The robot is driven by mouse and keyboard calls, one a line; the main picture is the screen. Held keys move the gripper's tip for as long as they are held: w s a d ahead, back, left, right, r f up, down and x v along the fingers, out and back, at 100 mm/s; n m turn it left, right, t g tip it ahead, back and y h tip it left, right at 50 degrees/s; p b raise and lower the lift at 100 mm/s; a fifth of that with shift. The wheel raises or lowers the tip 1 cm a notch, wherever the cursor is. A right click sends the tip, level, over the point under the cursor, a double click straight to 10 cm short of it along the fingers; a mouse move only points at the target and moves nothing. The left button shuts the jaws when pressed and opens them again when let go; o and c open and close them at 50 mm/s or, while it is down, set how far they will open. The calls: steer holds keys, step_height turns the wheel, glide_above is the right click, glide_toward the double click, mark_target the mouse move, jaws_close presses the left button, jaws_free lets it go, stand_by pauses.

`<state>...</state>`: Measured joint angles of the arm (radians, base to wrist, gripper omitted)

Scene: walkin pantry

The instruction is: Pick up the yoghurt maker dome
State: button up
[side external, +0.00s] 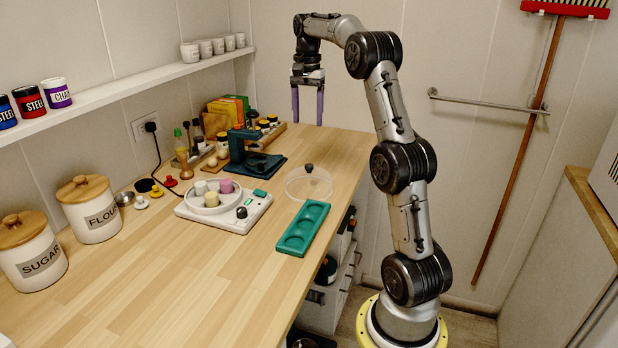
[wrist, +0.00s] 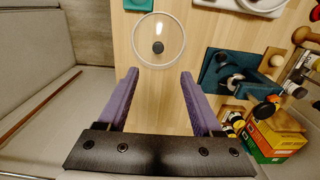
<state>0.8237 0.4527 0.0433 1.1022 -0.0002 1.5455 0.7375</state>
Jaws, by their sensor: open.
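The yoghurt maker dome (side external: 309,184) is a clear, round, shallow lid with a dark knob on top. It rests on the wooden counter between the white yoghurt maker (side external: 222,207) and the counter's right edge. In the wrist view the dome (wrist: 159,40) is at the top centre, ahead of the fingertips, with its knob facing up. My gripper (side external: 308,122) has purple fingers pointing down and hangs well above the far end of the counter. In the wrist view my gripper (wrist: 159,72) is open and empty, apart from the dome.
A green tray with round hollows (side external: 303,228) lies just in front of the dome. A dark teal device (side external: 250,150) stands behind and left of it, near bottles and boxes. The yoghurt maker holds several small jars. Open wooden counter (side external: 130,290) lies at front left.

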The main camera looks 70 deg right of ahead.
mark_target(309, 165)
steer(key=f, duration=1.3)
steer(key=shift+s+f, duration=0.2)
steer(key=shift+f, duration=0.2)
jaws_close()
steer(key=shift+r, duration=0.1)
stand_by(0.8)
